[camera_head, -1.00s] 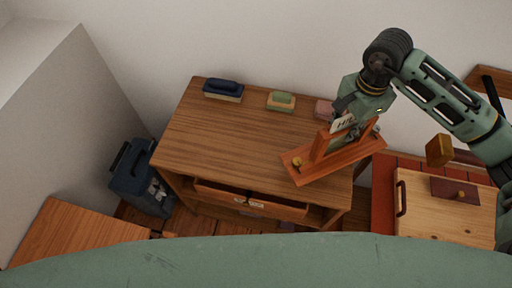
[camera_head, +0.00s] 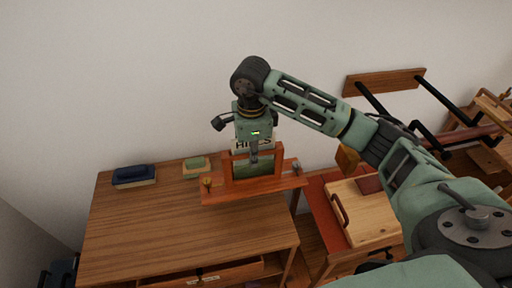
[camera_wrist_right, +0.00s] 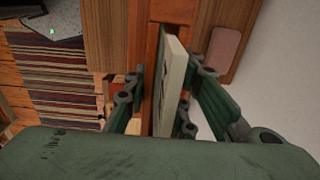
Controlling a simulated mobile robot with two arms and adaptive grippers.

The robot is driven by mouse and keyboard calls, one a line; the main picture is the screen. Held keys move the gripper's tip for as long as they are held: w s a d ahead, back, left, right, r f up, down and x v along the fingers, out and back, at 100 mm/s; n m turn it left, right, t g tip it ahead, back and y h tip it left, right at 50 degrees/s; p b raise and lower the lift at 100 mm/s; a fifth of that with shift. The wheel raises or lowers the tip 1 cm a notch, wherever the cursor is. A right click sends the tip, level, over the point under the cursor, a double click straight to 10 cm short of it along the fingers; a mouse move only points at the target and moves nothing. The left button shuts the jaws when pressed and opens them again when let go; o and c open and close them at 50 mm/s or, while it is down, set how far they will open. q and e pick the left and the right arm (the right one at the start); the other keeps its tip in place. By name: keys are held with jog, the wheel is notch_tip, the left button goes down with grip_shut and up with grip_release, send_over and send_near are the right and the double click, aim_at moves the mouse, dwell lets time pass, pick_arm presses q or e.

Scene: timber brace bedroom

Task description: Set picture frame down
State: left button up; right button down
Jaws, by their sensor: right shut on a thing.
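My left gripper is out of view.
The wooden desk (camera_head: 145,225) has a mostly clear top. A dark blue block (camera_head: 134,175) and a green-topped block (camera_head: 194,166) lie along its back edge. Right of it stands a red table (camera_head: 325,222) with a light wooden board (camera_head: 368,212). The wall is close behind.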

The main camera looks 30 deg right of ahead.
jog(key=p, duration=0.2)
send_over(226, 188)
jog(key=f, duration=0.4)
jog(key=shift+w+a+f, duration=0.1)
jog(key=shift+w+f, duration=0.15)
jog(key=shift+f, duration=0.05)
jog(key=shift+f+p, duration=0.8)
jog(key=shift+f, duration=1.25)
jog(key=c, duration=1.9)
grip_release()
jog(key=shift+s+f, duration=0.1)
jog(key=shift+f, duration=0.2)
jog(key=shift+c, duration=0.2)
jog(key=o, duration=0.5)
jog(key=shift+r, duration=0.1)
jog(key=shift+c, duration=0.2)
